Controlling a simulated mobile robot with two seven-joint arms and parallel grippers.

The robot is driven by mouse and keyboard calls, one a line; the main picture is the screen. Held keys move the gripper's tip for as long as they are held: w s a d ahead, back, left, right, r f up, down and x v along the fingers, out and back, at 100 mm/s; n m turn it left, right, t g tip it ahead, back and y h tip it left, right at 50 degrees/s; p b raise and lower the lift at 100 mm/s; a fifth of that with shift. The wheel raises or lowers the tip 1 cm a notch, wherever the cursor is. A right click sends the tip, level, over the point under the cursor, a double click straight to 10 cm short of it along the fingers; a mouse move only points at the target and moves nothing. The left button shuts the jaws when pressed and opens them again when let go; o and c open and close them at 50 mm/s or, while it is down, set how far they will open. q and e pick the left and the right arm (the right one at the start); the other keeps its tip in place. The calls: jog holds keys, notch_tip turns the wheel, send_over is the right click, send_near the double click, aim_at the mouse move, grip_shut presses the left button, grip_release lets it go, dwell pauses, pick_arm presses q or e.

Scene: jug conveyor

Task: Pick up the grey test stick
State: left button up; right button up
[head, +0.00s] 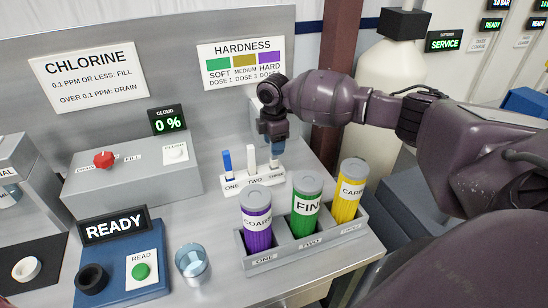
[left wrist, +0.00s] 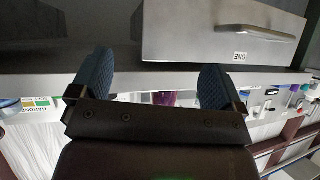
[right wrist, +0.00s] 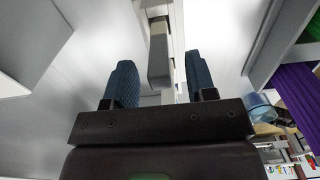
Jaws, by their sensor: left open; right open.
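The white rack (head: 238,186) with slots ONE, TWO and THREE stands behind the tubes in the head view. A blue-topped stick stands at ONE and a white stick (head: 251,159) at TWO. My right gripper (head: 272,143) is over the THREE end and mostly hides what stands there. In the right wrist view, a grey stick (right wrist: 159,55) lies between the open fingers of my right gripper (right wrist: 160,75), with gaps on both sides. My left gripper (left wrist: 155,80) is open and empty in the left wrist view, near a grey drawer front labelled ONE.
A grey holder (head: 262,262) with purple, green and yellow tubes stands in front of the rack. A glass beaker (head: 193,264) stands left of it. A grey box (head: 130,176) with a red knob is at the left, behind a blue READY panel (head: 120,285).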

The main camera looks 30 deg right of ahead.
grip_shut()
